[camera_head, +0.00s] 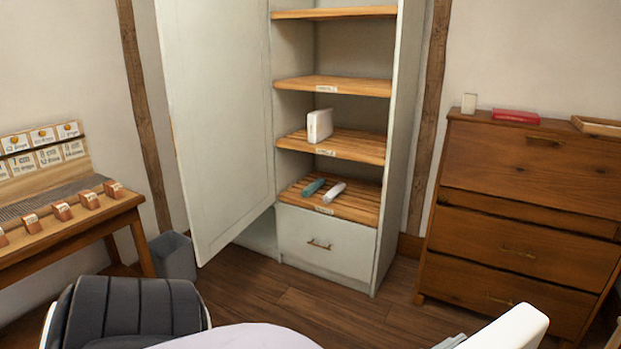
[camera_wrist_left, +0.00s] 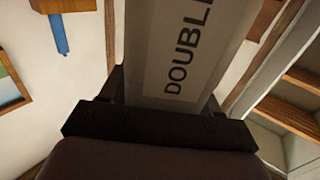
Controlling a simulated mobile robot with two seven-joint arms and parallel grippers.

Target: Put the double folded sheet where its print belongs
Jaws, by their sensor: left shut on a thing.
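My left gripper (camera_wrist_left: 165,103) is shut on the double folded sheet (camera_wrist_left: 150,45) in the left wrist view. The sheet is pale grey with a darker band, and large dark letters read "DOUBL", the rest cut off. In the head view I cannot make out the left gripper or the held sheet. A pale cupboard (camera_head: 389,150) stands open with wooden shelves. Its shelf edges carry small labels, too small to read. A white folded item (camera_head: 319,124) stands upright on one middle shelf (camera_head: 360,147). The shelf above it (camera_head: 345,86) is empty. My right gripper is not in view.
The cupboard door (camera_head: 217,120) is swung out to the left. Rolled teal (camera_head: 311,188) and white (camera_head: 335,192) items lie on the lowest shelf. A chest of drawers (camera_head: 520,190) stands right, a desk (camera_head: 75,232) left. A grey bin (camera_head: 173,257) stands near the door.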

